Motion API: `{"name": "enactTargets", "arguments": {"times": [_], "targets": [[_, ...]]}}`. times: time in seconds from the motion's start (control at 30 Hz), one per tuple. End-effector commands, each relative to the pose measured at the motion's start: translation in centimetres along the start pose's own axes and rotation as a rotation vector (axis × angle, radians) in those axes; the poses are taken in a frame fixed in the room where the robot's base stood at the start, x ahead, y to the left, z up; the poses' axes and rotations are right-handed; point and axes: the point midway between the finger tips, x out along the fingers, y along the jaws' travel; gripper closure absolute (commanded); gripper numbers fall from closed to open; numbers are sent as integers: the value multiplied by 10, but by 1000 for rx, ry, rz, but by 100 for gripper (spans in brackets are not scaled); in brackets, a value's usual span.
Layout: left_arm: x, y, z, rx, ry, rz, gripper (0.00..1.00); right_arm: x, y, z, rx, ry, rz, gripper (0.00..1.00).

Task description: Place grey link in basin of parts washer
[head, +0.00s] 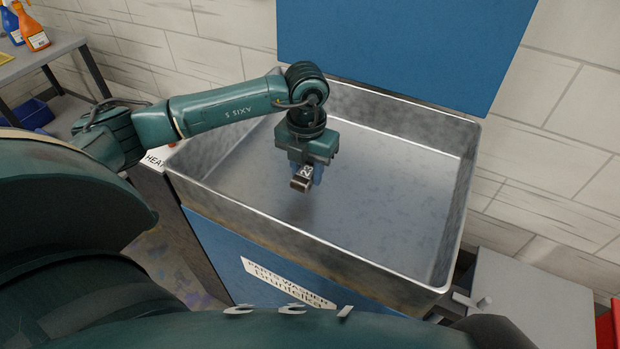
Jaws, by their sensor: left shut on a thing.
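The parts washer is a blue cabinet with a name plate (290,283) on its front and a wide metal basin (410,240) on top. My left gripper (308,174) points down over the left-middle part of the basin. It is shut on the grey link (301,184), a small grey metal piece that shows at its fingertips. The link appears to hang above the basin floor, with a dark shadow below it. Part of the link is hidden by the fingers. My right gripper is not in view.
The basin floor around the gripper is empty. The basin's raised metal walls surround it, and the blue lid (400,45) stands up behind. A grey bench (35,58) with spray bottles (32,28) is at the upper left. A grey box (530,300) stands at the right.

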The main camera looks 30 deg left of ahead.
Motion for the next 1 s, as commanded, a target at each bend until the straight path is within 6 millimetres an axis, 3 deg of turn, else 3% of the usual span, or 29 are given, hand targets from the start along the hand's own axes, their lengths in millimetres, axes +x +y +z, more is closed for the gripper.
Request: {"name": "enactTargets", "arguments": {"times": [0.3,0.67,0.7,0.93,1.0], "targets": [[37,0,0,1,1,0,89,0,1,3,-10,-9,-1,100],[42,0,0,1,-1,0,89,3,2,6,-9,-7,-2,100],[41,0,0,1,-1,0,63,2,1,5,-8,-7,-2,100],[41,0,0,1,0,0,45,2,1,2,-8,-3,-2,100],[41,0,0,1,0,0,44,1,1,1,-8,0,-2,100]]}}
